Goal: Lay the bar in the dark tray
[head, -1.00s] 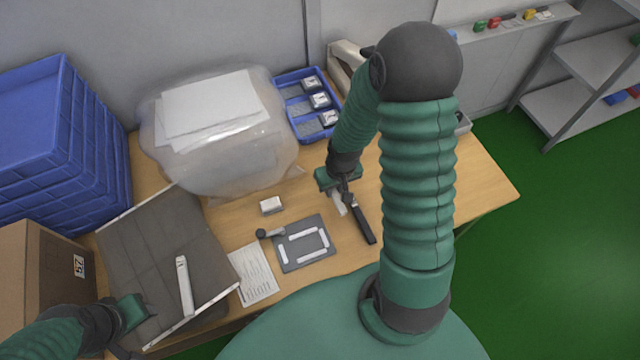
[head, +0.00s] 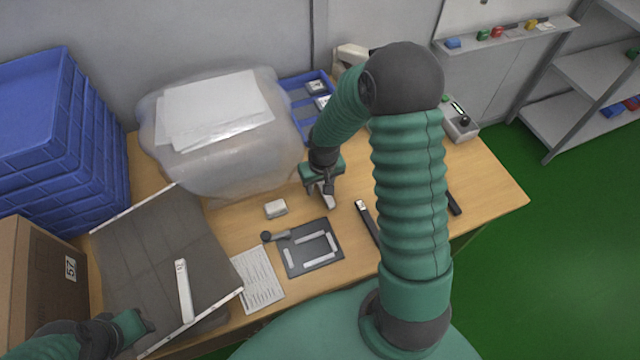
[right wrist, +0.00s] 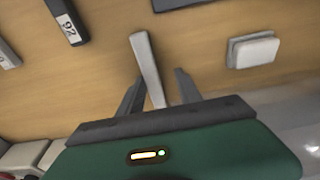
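A pale bar (head: 327,197) shows below my right gripper (head: 322,186) on the wooden table. In the right wrist view the bar (right wrist: 145,60) reaches between the fingers of the right gripper (right wrist: 160,76), which stand apart with a gap visible on the bar's right side. The dark tray (head: 290,268) lies flat in front and slightly left of this gripper, with several pale strips on it. Another pale bar-shaped piece (head: 183,291) lies on a dark panel at left. My left gripper (head: 146,324) is at the lower left; its fingers are too small to read.
A white block (head: 276,208) and a paper sheet (head: 258,279) lie near the tray. Black labelled pieces (head: 367,223) lie right of my right gripper. A bulky plastic-wrapped bundle (head: 215,165) and a blue bin (head: 300,85) stand behind. My right arm hides part of the table.

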